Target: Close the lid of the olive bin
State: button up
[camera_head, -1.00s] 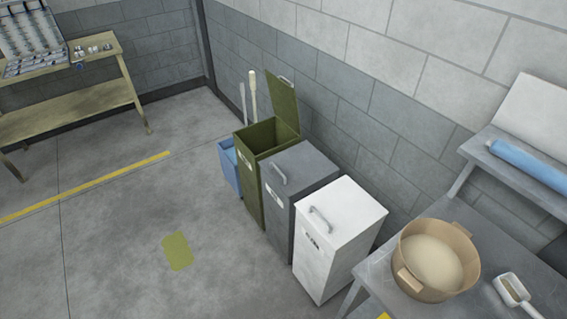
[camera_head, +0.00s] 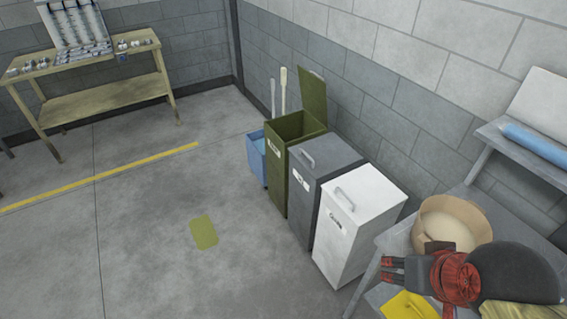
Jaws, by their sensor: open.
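The olive bin (camera_head: 276,190) stands against the wall, left of the grey bin. Its lid (camera_head: 312,95) is open and stands upright on the wall side, leaning slightly back, with the bin's mouth uncovered. My gripper (camera_head: 385,272) shows at the lower right, pointing left, in front of the metal bench and well apart from the olive bin. It is open, with nothing seen between its fingers. The bin's lower back side is hidden by its own walls and the grey bin.
The grey bin (camera_head: 318,205) and white bin (camera_head: 350,240), lids shut, stand between my gripper and the olive bin. A blue bin (camera_head: 256,160) with long handles is behind.

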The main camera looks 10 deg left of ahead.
aim_at(313, 90)
jog(key=u, duration=0.45)
jog(key=i+j, duration=0.2)
jog(key=i, duration=0.3)
jog(key=i+j, duration=0.2)
jog(key=i, duration=0.3)
jog(key=i+j, duration=0.2)
jog(key=i, duration=0.25)
jog(key=i+j, duration=0.2)
jog(key=i, duration=0.3)
jog(key=i+j+z, duration=0.1)
jog(key=i, duration=0.4)
jog(key=i+j, duration=0.3)
jog(key=i, duration=0.15)
jog(key=i+j, duration=0.25)
jog(key=i, duration=0.25)
